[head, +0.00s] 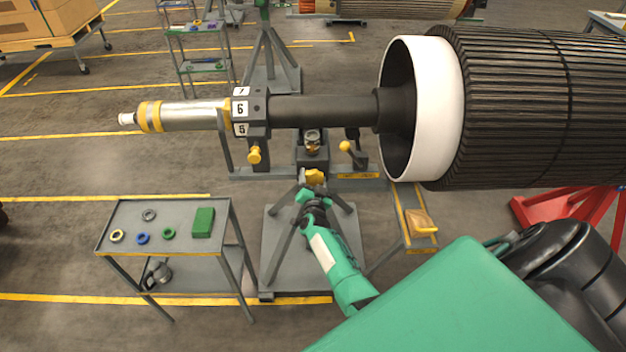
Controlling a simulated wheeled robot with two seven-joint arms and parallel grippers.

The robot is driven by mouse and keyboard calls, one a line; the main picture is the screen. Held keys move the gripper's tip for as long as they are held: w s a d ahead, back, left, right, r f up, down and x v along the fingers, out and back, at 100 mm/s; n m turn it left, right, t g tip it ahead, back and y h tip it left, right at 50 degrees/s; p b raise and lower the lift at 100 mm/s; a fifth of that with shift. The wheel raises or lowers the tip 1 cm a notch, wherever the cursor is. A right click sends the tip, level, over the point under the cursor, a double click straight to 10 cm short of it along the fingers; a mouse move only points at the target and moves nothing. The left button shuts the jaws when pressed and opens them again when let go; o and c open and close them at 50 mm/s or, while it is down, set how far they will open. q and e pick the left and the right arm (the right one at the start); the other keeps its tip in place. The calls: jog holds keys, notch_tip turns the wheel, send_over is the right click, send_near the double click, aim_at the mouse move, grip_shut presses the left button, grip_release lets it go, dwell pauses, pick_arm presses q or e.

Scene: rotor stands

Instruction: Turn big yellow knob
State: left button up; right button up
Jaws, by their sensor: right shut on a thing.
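The big yellow knob (316,176) sits low on the front of the rotor stand, below the dark shaft. My right gripper (311,189) reaches up to it from the lower right and is shut on it. The green fingers partly cover the knob, so its turn angle cannot be read. My left gripper is not in view.
The shaft (318,111) and the big ribbed rotor (545,105) with its white ring hang above the arm. A smaller yellow knob (254,155) and a yellow-ball lever (346,147) are nearby. A grey cart (180,244) with rings and a green block stands left.

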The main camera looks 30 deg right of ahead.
jog(key=shift+f, duration=0.15)
jog(key=o, duration=1)
jog(key=shift+s+a, duration=0.1)
jog(key=shift+s, duration=0.05)
jog(key=shift+s+a+p, duration=0.2)
jog(key=shift+s+p, duration=0.1)
jog(key=shift+p, duration=0.15)
jog(key=p+v, duration=0.5)
jog(key=v, duration=0.8)
jog(key=shift+d, duration=0.1)
